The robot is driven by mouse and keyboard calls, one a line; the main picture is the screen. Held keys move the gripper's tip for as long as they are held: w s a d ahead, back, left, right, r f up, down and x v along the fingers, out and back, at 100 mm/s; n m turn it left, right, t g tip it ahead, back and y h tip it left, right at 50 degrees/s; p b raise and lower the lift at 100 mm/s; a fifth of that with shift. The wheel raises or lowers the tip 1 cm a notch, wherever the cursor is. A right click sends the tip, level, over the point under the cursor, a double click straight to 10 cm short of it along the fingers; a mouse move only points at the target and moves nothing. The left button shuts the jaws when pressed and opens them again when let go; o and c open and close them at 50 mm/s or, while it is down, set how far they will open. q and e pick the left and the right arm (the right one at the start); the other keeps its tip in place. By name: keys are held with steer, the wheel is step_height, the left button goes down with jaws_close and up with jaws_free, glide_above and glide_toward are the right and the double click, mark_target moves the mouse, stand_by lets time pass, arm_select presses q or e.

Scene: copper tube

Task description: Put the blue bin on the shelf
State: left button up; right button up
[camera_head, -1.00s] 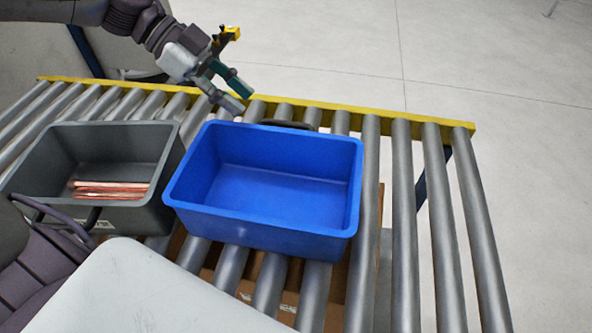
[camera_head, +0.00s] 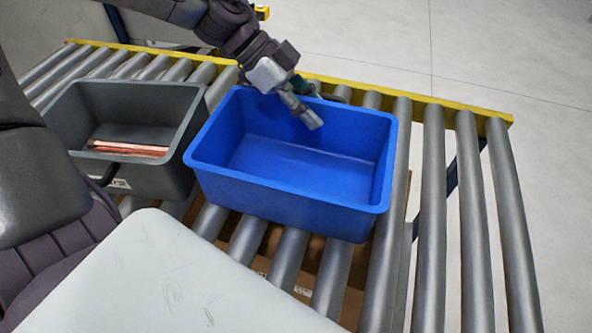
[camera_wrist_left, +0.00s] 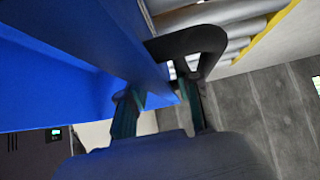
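The blue bin (camera_head: 290,205) stands empty and upright on the roller conveyor, and it fills the left of the left wrist view (camera_wrist_left: 45,80). A dark handle (camera_head: 343,93) shows at its far side and also in the left wrist view (camera_wrist_left: 190,42). My left gripper (camera_head: 306,105) is at the bin's far rim, one finger inside the bin and the other behind the rim. In the left wrist view its fingers (camera_wrist_left: 160,105) are apart on either side of the rim, with a gap visible. My right gripper is out of view. No shelf is recognisable.
A grey bin (camera_head: 150,182) with copper tubes (camera_head: 128,148) stands close to the left of the blue bin. The conveyor rollers (camera_head: 470,210) on the right are bare. A yellow rail (camera_head: 425,98) runs along the far edge. A cardboard box (camera_head: 340,300) lies below the rollers.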

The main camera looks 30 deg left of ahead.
arm_select(q)
steer(key=shift+x, duration=0.75)
steer(key=shift+w+d+f+b, duration=0.15)
steer(key=shift+w+d+b, duration=0.05)
steer(key=shift+d+b, duration=0.1)
steer(key=shift+s+a, duration=0.1)
steer(key=c, duration=0.3)
jaws_close()
